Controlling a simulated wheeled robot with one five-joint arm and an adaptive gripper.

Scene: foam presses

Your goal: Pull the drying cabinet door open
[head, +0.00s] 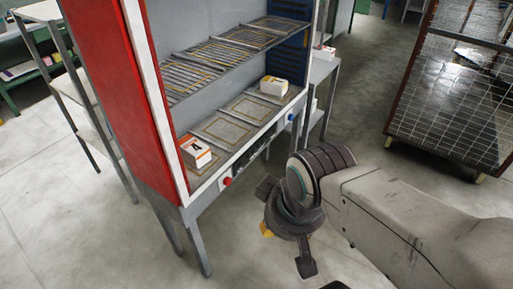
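A tall cabinet with a red side wall (105,85) and white front edges stands at the left. It may be the drying cabinet, but I see no label. Its front is open to view, with wire racks (210,65) on an upper shelf and framed panels on a lower one. I cannot make out a door or a handle on it. My gripper (281,232) is in front of the cabinet, to the right of its lower front edge and apart from it. Its dark fingers look spread, with nothing seen between them, though the hand partly hides them.
White-orange boxes (195,153) (273,86) sit on the lower shelf. A red knob (227,181) and a blue knob (291,117) are on the front rail. A grey side table (322,72) stands behind. A wheeled mesh cart (455,85) is at the right. Floor between is clear.

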